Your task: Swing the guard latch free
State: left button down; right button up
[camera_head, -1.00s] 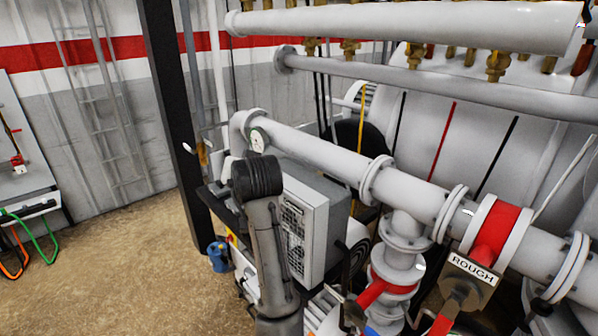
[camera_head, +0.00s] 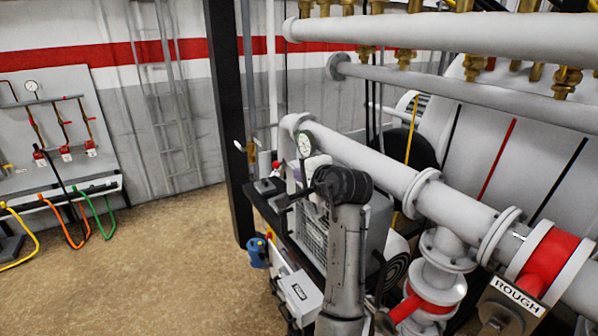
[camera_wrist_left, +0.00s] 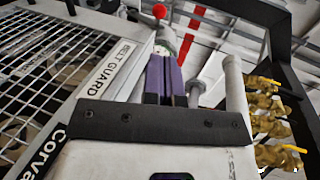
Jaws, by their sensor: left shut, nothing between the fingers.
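The guard latch shows in the left wrist view as a pale lever with a red ball knob (camera_wrist_left: 159,11), just beyond the fingertips. What seems to be the same red knob shows small in the head view (camera_head: 276,165). The mesh belt guard (camera_wrist_left: 45,60), labelled BELT GUARD, fills the left of the wrist view. My left gripper (camera_wrist_left: 168,58) has its purple fingers together with nothing between them, close under the latch lever. Whether they touch it I cannot tell. In the head view my left gripper (camera_head: 285,201) is partly hidden by its own wrist. My right gripper is out of view.
A thick grey pipe (camera_head: 385,170) with a gauge (camera_head: 304,144) runs behind my left arm. A dark post (camera_head: 226,110) stands left of the pump unit. Brass valves (camera_wrist_left: 275,125) show at the wrist view's right. The floor at left (camera_head: 150,265) is open.

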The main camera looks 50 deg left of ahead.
aim_at(276, 164)
pick_arm(q)
jog(key=p+x, duration=0.2)
jog(key=x, duration=0.9)
jog(key=shift+a+f, duration=0.15)
jog(key=shift+a, duration=0.2)
jog(key=shift+p, duration=0.45)
jog(key=a+h+p, duration=0.1)
jog(key=p, duration=0.3)
jog(key=a+r+h+p, duration=0.1)
jog(key=h+p, duration=0.1)
jog(key=p, duration=0.2)
jog(key=shift+w+a+r, duration=0.15)
jog(key=shift+a+r, duration=0.15)
jog(key=shift+r, duration=0.05)
jog(key=shift+a+f+p, duration=0.1)
jog(key=shift+p, duration=0.2)
